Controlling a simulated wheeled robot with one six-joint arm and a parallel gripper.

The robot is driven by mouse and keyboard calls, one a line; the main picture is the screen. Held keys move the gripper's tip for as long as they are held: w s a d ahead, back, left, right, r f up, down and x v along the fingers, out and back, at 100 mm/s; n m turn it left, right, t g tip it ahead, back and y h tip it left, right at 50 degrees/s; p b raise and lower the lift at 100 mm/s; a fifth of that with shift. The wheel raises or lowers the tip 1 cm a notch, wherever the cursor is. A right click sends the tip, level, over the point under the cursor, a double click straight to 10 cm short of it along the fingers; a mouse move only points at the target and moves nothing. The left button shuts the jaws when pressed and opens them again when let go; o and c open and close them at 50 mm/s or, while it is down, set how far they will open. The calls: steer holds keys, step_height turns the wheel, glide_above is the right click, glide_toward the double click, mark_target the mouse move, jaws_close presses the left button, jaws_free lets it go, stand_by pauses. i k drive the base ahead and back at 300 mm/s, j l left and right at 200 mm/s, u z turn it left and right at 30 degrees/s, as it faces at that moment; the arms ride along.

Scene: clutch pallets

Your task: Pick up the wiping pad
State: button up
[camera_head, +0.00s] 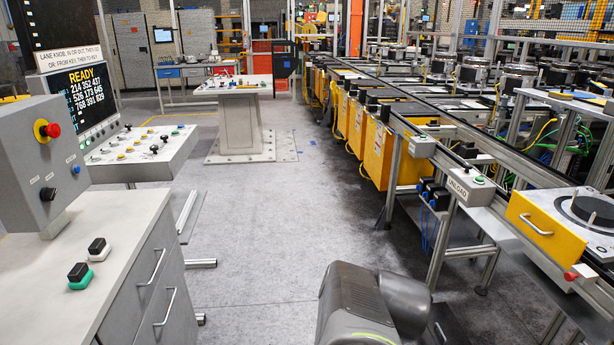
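Two small blocks with black grips lie on the light top of a grey cabinet (95,225) at the lower left. The nearer block (80,276) has a green and white base. The farther block (98,249) has a pale base with a reddish edge. Both look like hand-held pads; I cannot tell for sure which one is the wiping pad. They lie apart from each other, and nothing touches them from above. My gripper is out of view; only grey links of my arm show at the bottom, right of centre.
A grey control box (42,165) with a red button stands at the back of the cabinet top. A sloped control panel (140,152) and a pedestal table (240,120) stand beyond. A conveyor line with yellow boxes (378,150) runs along the right. The grey floor between is clear.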

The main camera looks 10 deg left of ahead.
mark_target(98, 251)
steer(key=u, duration=1.8)
